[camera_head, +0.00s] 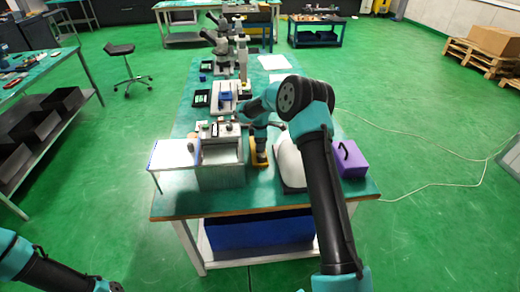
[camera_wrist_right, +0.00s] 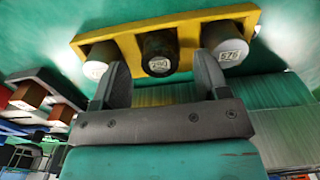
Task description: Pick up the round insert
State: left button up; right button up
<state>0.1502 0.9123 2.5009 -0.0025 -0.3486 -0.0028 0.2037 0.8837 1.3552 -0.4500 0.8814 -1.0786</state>
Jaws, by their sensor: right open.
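A yellow holder (camera_wrist_right: 120,34) carries three inserts in a row in the right wrist view. The left insert (camera_wrist_right: 97,62) has a pale marked end, the middle insert (camera_wrist_right: 160,55) a dark numbered end, and the right insert (camera_wrist_right: 231,48) a pale end reading about 575. I cannot tell surely which one is the round insert. My right gripper (camera_wrist_right: 162,78) is open, its fingers pointing at the holder on either side of the middle insert, with nothing held. In the head view the yellow holder (camera_head: 259,163) stands on the table below my right wrist, partly hidden.
A grey box-shaped machine (camera_head: 220,168) stands left of the holder, with a white side shelf (camera_head: 174,154). A white rounded object (camera_head: 288,160) and a purple box (camera_head: 350,160) stand to the right. Microscopes (camera_head: 222,45) are farther back. The table's front edge is clear.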

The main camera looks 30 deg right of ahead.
notch_tip(320, 180, down, 2)
jog(key=shift+f, duration=0.1)
dwell(0.4)
jog(key=c, duration=1.2)
notch_tip(320, 180, up, 10)
jog(key=shift+r, duration=0.1)
dwell(0.5)
